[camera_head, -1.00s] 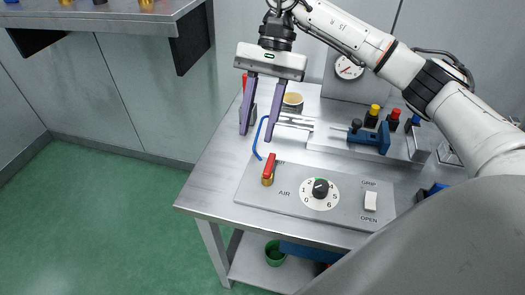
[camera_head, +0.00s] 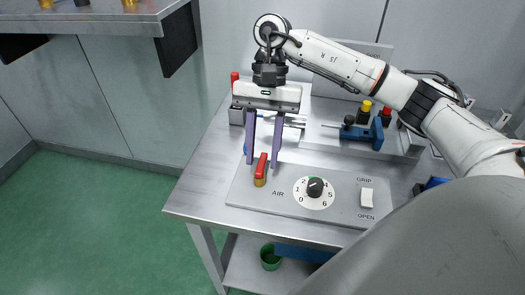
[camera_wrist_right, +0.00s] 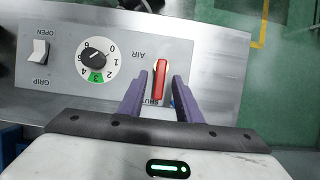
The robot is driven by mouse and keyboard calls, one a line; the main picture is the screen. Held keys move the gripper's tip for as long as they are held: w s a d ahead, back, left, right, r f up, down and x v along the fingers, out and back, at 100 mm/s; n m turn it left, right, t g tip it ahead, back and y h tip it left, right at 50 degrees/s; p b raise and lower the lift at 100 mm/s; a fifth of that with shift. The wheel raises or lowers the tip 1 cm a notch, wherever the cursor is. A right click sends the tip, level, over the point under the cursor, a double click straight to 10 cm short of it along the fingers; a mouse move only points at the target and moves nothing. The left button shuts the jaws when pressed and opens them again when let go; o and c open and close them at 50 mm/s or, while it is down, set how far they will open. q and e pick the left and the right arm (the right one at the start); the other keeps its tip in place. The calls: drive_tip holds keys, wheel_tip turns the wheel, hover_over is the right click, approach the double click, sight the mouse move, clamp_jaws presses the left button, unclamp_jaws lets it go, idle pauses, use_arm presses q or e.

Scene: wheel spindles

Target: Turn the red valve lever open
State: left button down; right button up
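The red valve lever (camera_head: 261,166) sits on a brass body at the left end of the grey control panel (camera_head: 240,190), beside the word AIR. In the right wrist view the red lever (camera_wrist_right: 160,80) lies lengthwise between the fingertips, near the lettering that reads partly as SHUT. My right gripper (camera_head: 262,162) points down with its two purple fingers apart, one on each side of the lever. In the right wrist view the gripper (camera_wrist_right: 160,85) shows gaps beside the lever, so it does not look gripped. My left gripper is not in view.
The panel also carries a numbered dial (camera_head: 315,188) and a white GRIP/OPEN switch (camera_head: 367,198). Behind stand a blue clamp-like tool (camera_head: 362,134) and coloured-capped parts. A shelf (camera_head: 90,18) is at upper left. A green cup (camera_head: 270,257) sits below the table.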

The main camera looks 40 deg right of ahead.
clamp_jaws()
